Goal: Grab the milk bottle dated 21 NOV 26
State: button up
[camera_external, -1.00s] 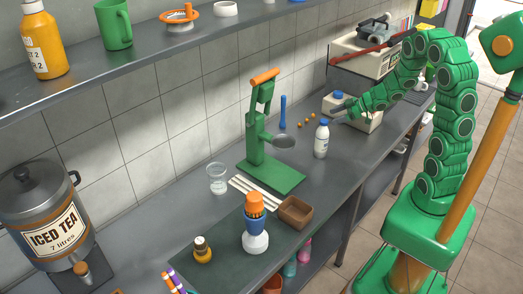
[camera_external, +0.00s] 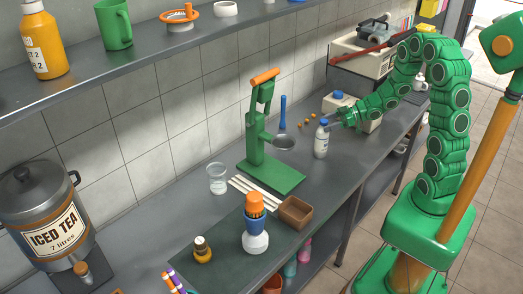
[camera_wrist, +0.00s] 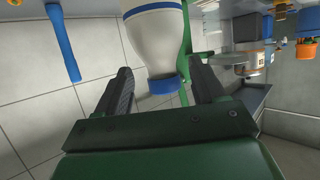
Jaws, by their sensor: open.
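A white milk bottle (camera_external: 321,144) with a blue cap stands upright on the counter, right of the green press (camera_external: 268,165). No date on it is readable. My gripper (camera_external: 335,120) is beside its upper part, at the end of the green arm. In the wrist view, which appears upside down, the bottle (camera_wrist: 155,40) shows between the two dark fingers of my gripper (camera_wrist: 160,75). The fingers are apart, with visible gaps on both sides of the blue cap.
A cream box (camera_external: 368,122) is partly hidden behind my arm. A blue-handled tool (camera_external: 283,108) and several small orange pieces (camera_external: 304,121) are near the wall. The counter just in front of the bottle is clear.

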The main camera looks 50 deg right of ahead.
aim_at(321, 126)
jog(key=shift+x, duration=2.05)
jog(key=shift+s+a, duration=0.1)
jog(key=shift+c, duration=0.3)
grip_shut()
